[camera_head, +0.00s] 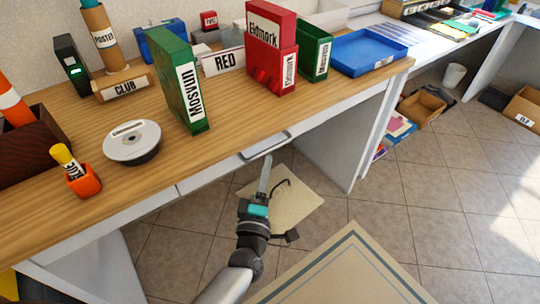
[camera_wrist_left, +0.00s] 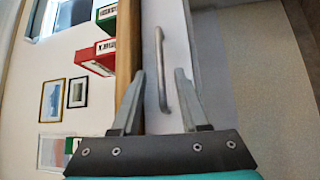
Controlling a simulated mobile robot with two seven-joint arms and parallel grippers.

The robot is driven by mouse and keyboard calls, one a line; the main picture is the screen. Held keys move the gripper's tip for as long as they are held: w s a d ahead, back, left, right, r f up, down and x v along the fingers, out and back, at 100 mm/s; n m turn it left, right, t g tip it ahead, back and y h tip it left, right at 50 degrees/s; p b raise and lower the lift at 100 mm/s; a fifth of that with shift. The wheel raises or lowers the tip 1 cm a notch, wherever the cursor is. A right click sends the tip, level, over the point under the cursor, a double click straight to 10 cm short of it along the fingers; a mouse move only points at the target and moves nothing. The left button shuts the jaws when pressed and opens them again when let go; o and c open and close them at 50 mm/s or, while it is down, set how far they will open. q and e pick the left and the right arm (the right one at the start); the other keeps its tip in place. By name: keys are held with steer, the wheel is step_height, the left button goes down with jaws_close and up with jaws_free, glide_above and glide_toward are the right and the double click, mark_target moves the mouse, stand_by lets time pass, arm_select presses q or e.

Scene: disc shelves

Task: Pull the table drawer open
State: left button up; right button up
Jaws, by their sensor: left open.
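The wooden table (camera_head: 60,215) has a white drawer front (camera_head: 215,171) under its edge, with a grey bar handle (camera_head: 266,144). The drawer front looks about flush with the table. My left gripper (camera_head: 272,168) is in front of the handle, just below it in the head view. In the left wrist view the handle (camera_wrist_left: 159,60) stands on the white drawer front (camera_wrist_left: 178,22), and its near end appears between the two open fingers of my left gripper (camera_wrist_left: 159,82). I cannot tell whether the fingers touch it. My right gripper is not in view.
On the table stand a green box (camera_head: 180,80), a red box (camera_head: 270,50), a blue tray (camera_head: 370,52), a disc spindle (camera_head: 132,142) and an orange cup (camera_head: 83,182). A paper sheet (camera_head: 300,208) and a mat (camera_head: 345,275) lie on the floor. The floor before the drawer is otherwise clear.

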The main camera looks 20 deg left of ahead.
arm_select(q)
steer(key=shift+w+a+r+b, duration=0.15)
steer(key=shift+w+b, duration=0.1)
steer(key=shift+w, duration=1.05)
steer(key=shift+w+a+r+b, duration=0.15)
steer(key=shift+w+b, duration=0.05)
steer(key=shift+w, duration=1.1)
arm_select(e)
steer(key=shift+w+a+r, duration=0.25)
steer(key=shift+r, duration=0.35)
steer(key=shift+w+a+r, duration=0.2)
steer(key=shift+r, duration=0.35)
arm_select(q)
jaws_close()
